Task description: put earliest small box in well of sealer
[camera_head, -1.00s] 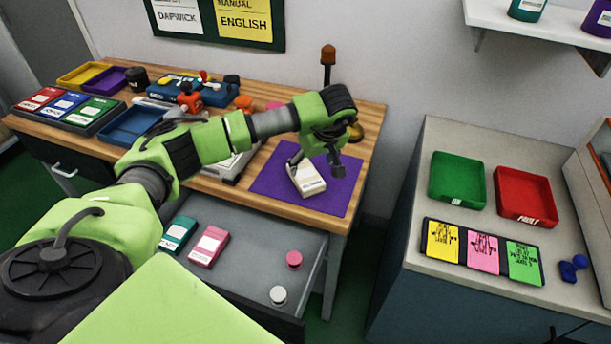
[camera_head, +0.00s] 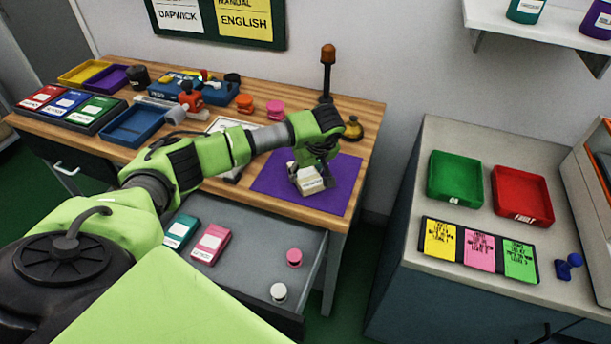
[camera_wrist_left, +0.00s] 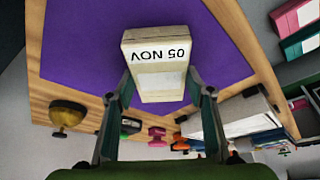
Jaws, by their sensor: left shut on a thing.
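A small cream box (camera_head: 311,185) is on or just above the purple mat (camera_head: 269,180); I cannot tell if it touches. In the left wrist view the box (camera_wrist_left: 158,62) has a white label reading "05 NOV", upside down. My left gripper (camera_head: 309,172) is shut on it, one finger on each side. A pale device (camera_head: 232,176), perhaps the sealer, is left of the mat and mostly hidden behind my left arm; its well does not show. My right gripper is not in view.
The open drawer (camera_head: 250,262) holds a teal box (camera_head: 180,232), a pink box (camera_head: 211,243) and two round pieces. A beacon (camera_head: 327,72) and brass bell (camera_head: 353,128) stand behind the mat. Green (camera_head: 455,178) and red (camera_head: 522,196) trays sit on the right counter.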

